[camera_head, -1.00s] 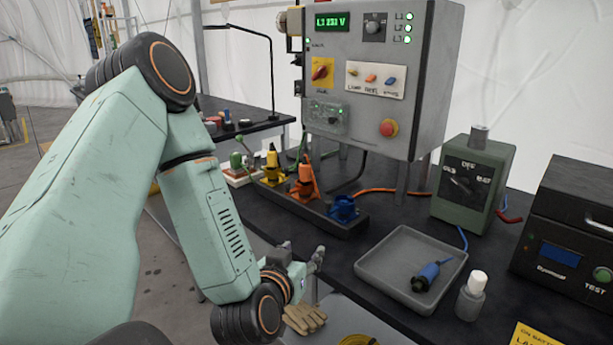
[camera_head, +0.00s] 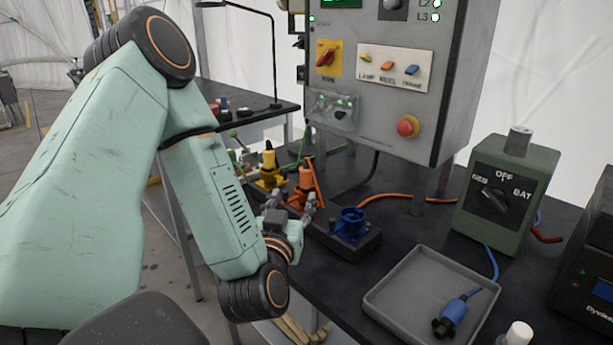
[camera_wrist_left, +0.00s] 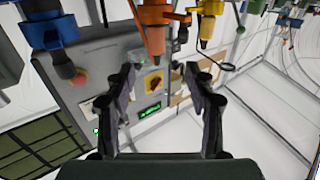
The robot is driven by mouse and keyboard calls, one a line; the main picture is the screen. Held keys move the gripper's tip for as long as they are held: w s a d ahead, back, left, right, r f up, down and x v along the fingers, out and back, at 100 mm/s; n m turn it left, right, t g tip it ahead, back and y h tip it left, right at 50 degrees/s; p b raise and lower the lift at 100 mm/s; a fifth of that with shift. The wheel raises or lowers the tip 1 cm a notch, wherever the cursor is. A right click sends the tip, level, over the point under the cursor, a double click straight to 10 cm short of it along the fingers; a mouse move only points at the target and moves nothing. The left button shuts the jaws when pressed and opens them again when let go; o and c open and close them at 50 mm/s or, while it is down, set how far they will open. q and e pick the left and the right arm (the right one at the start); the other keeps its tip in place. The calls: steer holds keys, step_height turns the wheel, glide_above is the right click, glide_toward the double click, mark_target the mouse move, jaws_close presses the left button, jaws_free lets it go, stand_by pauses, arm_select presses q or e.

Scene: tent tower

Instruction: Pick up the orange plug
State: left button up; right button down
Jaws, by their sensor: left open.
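The orange plug (camera_head: 305,178) stands upright in an orange socket on the dark socket strip, between the yellow plug (camera_head: 268,160) and the empty blue socket (camera_head: 351,222). My left gripper (camera_head: 291,205) is open and empty, just in front of the orange plug in the head view. It partly hides the orange socket. In the left wrist view, which is turned over, the orange plug (camera_wrist_left: 152,35) hangs at the top, beyond and roughly between the open fingers (camera_wrist_left: 160,85). No contact is visible. My right gripper is not in view.
A control panel (camera_head: 390,110) stands behind the sockets. A grey tray (camera_head: 400,298) with a blue plug (camera_head: 453,313) lies to the right. A green switch box (camera_head: 500,190) stands behind the tray. An orange cable (camera_head: 385,197) runs along the bench.

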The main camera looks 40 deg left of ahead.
mark_target(305, 180)
arm_select(q)
steer(key=b+x, duration=0.2)
steer(key=x, duration=0.3)
steer(key=shift+w+a+b, duration=0.15)
steer(key=shift+w+b, duration=0.15)
steer(key=shift+w, duration=0.55)
steer(key=x, duration=0.1)
steer(key=b+x, duration=0.1)
steer(key=x, duration=0.1)
steer(key=b+x, duration=0.1)
steer(key=shift+w+a+f, duration=0.15)
steer(key=shift+w+f, duration=0.05)
steer(key=shift+f, duration=0.15)
steer(key=shift+w, duration=0.15)
steer(key=shift+r, duration=0.1)
steer(key=shift+c, duration=0.3)
